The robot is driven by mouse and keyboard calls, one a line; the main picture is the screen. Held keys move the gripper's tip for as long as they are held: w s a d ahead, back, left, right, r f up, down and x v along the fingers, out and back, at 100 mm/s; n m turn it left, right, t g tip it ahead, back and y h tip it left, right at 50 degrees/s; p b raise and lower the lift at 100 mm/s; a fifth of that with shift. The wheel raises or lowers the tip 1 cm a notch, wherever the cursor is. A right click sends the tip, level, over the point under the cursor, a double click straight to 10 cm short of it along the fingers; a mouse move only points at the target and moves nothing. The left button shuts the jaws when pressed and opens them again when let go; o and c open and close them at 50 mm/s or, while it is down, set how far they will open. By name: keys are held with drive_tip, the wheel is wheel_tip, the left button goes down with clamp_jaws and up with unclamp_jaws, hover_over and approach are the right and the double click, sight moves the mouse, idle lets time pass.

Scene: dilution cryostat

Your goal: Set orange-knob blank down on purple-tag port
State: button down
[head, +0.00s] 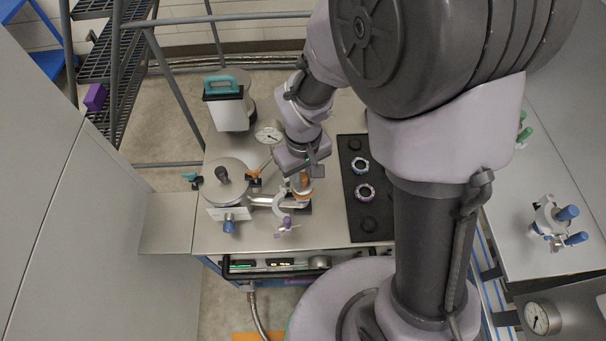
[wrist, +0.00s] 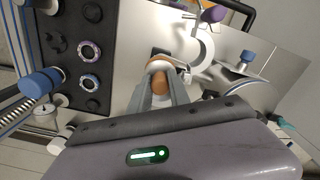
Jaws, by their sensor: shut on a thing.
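My gripper (head: 304,180) is shut on the orange-knob blank (head: 304,193) above the bench, near the end of a horizontal metal pipe (head: 264,201). In the wrist view the orange knob (wrist: 158,83) sits between the two grey fingers (wrist: 157,98), with a pale rim around it. A pale open C-shaped clamp (wrist: 204,52) with a purple knob (wrist: 213,14) lies close beside the blank; the purple knob also shows in the head view (head: 287,221). I cannot make out a purple tag or the port's mouth; the blank and gripper cover that spot. Whether the blank touches the port is unclear.
A black mat (head: 351,210) with two ringed parts and dark discs lies right of the gripper. Blue-handled fittings (head: 552,222) stand on the right bench.

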drive_tip(key=shift+f+b, duration=0.55)
drive_tip(key=shift+f, duration=0.1)
idle(0.4)
drive_tip(key=c, duration=1.1)
unclamp_jaws()
drive_tip(key=shift+c, duration=0.2)
wheel_tip(320, 180, up, 17)
drive_tip(key=p, duration=0.6)
wheel_tip(320, 180, up, 8)
drive_tip(key=p, duration=0.7)
hover_over(303, 176)
drive_tip(key=shift+f, duration=0.3)
